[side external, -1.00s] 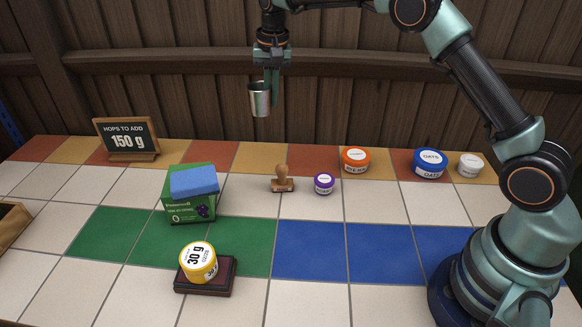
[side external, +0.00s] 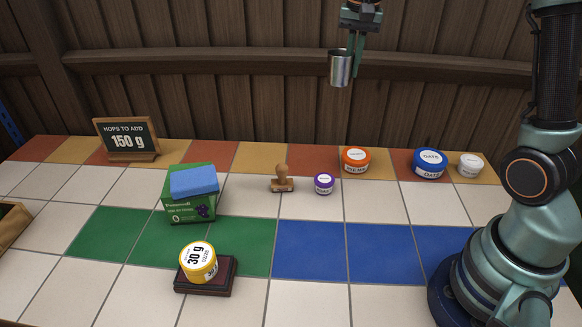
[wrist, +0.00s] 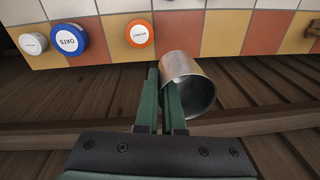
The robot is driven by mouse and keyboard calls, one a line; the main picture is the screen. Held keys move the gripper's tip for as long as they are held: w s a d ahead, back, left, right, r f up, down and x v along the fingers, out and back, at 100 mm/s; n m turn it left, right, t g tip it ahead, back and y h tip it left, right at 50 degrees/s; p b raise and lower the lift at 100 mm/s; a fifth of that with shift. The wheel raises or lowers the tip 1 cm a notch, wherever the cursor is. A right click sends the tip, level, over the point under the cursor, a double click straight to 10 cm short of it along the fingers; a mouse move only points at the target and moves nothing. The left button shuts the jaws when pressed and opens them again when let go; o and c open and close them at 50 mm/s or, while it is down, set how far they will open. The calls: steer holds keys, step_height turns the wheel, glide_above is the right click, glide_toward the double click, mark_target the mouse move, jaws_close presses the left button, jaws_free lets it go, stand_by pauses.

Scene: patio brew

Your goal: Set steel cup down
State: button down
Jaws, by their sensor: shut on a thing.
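The steel cup (side external: 340,69) is a plain grey metal cylinder, held high in front of the wooden wall and clear of the tiled table. My gripper (side external: 357,66) is shut on the cup's wall and hangs from above. In the wrist view my gripper (wrist: 163,104) has its two green fingers close together, one at the cup's side. The steel cup (wrist: 190,80) shows its open mouth there, and the inside I can see looks empty.
On the tiled table (side external: 235,305) stand an orange-lidded jar (side external: 355,160), blue-lidded oats jar (side external: 429,164), white jar (side external: 470,165), purple jar (side external: 324,184), wooden stamp (side external: 282,180), green box (side external: 190,207) with blue sponge (side external: 194,182), yellow jar (side external: 198,262) and chalkboard (side external: 127,139). The blue tiles (side external: 345,250) are clear.

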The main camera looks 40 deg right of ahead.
steer(key=s+d+f+m, duration=0.2)
steer(key=s, duration=0.7)
steer(key=s+d+f+m, duration=0.1)
steer(key=s+d+f, duration=0.15)
steer(key=s, duration=0.75)
steer(key=f, duration=1.3)
steer(key=a+f, duration=0.1)
steer(key=f, duration=0.5)
steer(key=shift+w+f, duration=0.25)
steer(key=shift+f, duration=0.15)
steer(key=c, duration=1.3)
jaws_free()
steer(key=shift+o, duration=1.3)
